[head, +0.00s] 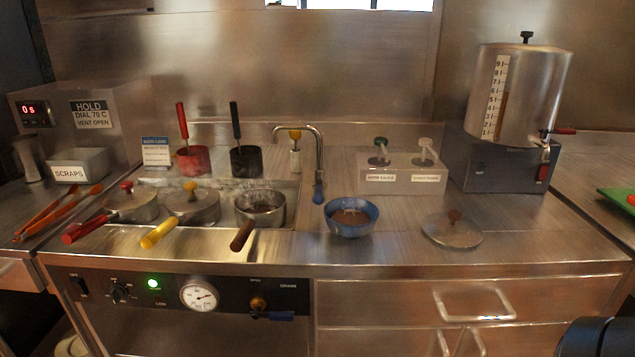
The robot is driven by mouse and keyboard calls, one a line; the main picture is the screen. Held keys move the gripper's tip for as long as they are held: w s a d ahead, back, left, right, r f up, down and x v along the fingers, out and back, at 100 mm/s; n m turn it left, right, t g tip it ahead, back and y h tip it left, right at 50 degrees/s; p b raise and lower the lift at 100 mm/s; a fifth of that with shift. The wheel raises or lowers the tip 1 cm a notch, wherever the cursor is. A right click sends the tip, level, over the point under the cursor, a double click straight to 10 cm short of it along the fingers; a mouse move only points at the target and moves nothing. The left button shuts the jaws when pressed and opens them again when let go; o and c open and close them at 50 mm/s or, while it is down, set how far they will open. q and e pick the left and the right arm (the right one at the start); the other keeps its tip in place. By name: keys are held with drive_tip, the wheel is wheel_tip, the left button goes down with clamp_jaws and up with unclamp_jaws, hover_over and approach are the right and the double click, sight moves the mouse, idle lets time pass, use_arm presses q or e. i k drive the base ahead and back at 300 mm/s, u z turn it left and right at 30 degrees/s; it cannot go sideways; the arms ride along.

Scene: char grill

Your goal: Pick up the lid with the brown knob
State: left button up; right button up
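The lid with the brown knob (441,236) lies flat on the steel counter, right of the blue bowl. Nothing touches the lid from above. Two other lids sit on pots at the left: one has a red knob (127,186) and one has a yellow knob (190,187). The pot with the brown handle (262,208) is uncovered. Neither gripper shows in the head view. A dark rounded part at the lower right corner may be my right arm, but no fingers are seen.
The blue bowl (351,231) with brown contents stands left of the lid. A sauce pump box (402,182) and a metal dispenser (518,95) stand behind. A faucet (320,165) rises over the pot well. The counter around the lid is clear.

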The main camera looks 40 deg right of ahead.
sight(451, 228)
drive_tip(key=z, duration=2)
